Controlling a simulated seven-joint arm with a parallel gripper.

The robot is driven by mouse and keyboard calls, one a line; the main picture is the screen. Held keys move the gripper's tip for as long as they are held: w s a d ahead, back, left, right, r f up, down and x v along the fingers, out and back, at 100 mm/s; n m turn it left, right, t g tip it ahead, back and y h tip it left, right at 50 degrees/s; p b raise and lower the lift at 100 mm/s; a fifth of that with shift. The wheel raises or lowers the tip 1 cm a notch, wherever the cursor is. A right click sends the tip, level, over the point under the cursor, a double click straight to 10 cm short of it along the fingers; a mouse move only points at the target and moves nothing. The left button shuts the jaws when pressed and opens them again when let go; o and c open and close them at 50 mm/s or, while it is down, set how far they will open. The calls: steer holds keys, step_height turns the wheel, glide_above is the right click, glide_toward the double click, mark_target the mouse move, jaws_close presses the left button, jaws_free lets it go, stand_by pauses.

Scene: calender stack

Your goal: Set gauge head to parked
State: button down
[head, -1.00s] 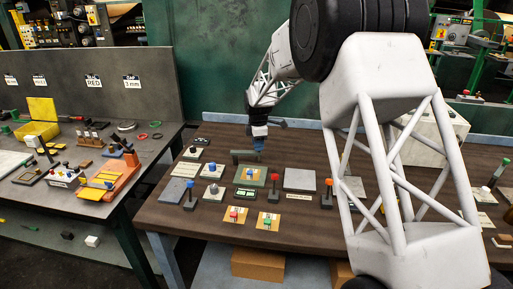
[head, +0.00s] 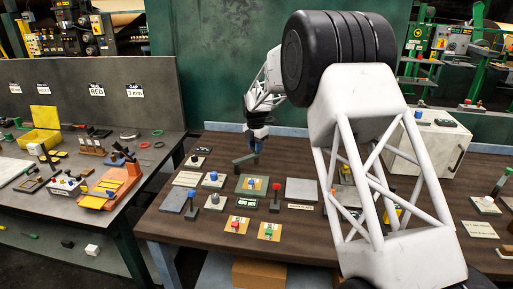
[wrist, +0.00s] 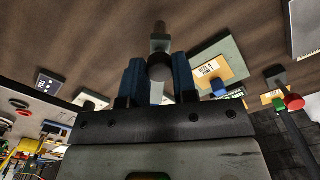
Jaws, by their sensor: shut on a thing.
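My gripper (head: 257,148) is over the back middle of the brown table, pointing down. Its blue fingers are shut on a grey post with a short bar, which I take to be the gauge head (head: 243,159). In the head view the bar slants down to the left from the fingers. The fingers hide part of the post, and I cannot make out a parked mark.
A green plate (head: 241,190) with a blue-topped part lies just in front of the gripper. A grey pad (head: 301,189) lies to the right, and a white cabinet (head: 425,140) behind my arm.

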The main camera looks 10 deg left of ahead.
steer(key=shift+a, duration=0.1)
steer(key=c, duration=0.9)
jaws_free()
steer(key=shift+r, duration=0.15)
steer(key=shift+r, duration=3.75)
